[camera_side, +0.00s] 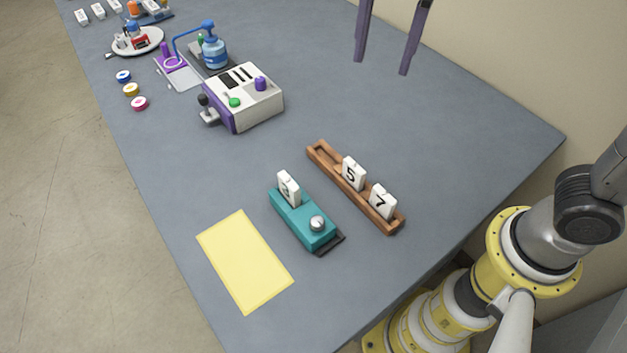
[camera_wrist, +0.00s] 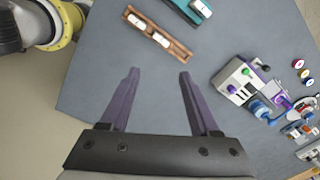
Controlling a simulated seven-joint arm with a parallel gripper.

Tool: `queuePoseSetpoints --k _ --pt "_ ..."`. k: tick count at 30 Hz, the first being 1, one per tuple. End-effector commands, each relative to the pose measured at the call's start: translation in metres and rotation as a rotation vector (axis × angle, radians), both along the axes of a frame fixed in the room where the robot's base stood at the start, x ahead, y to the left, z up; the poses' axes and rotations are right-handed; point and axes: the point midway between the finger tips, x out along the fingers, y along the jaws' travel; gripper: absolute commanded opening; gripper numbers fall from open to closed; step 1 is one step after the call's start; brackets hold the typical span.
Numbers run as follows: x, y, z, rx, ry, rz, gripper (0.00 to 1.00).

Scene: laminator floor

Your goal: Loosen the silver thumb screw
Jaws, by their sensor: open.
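The silver thumb screw (camera_side: 317,223) sits on top of the teal block (camera_side: 291,222), near its front right end. A white numbered tile (camera_side: 288,188) stands upright at the block's other end; its digit is hard to read. The teal block also shows at the top edge of the wrist view (camera_wrist: 194,12), where the screw cannot be made out. My gripper (camera_wrist: 157,74) is open and empty, with its two purple fingers wide apart. In the side view my gripper (camera_side: 392,50) hangs high at the top, well away from the teal block.
A wooden rack (camera_side: 338,177) with tiles 5 (camera_side: 353,174) and 7 (camera_side: 382,202) stands just right of the teal block. A yellow sheet (camera_side: 245,262) lies to its left. A white and purple machine (camera_side: 249,97) stands farther back. The table's right side is clear.

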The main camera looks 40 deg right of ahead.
Motion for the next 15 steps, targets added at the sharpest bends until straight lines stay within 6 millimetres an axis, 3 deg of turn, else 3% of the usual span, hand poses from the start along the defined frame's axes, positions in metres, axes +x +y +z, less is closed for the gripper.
queuePoseSetpoints --k 1,3,9,15 --pt "0.008 0.025 -0.011 -0.018 0.036 0.013 0.63" --pt "0.013 0.056 -0.025 -0.042 0.075 0.032 0.63" --pt "0.01 0.128 -0.073 -0.109 0.154 0.163 0.63" --pt "-0.009 0.156 -0.103 -0.157 0.202 0.241 0.63"
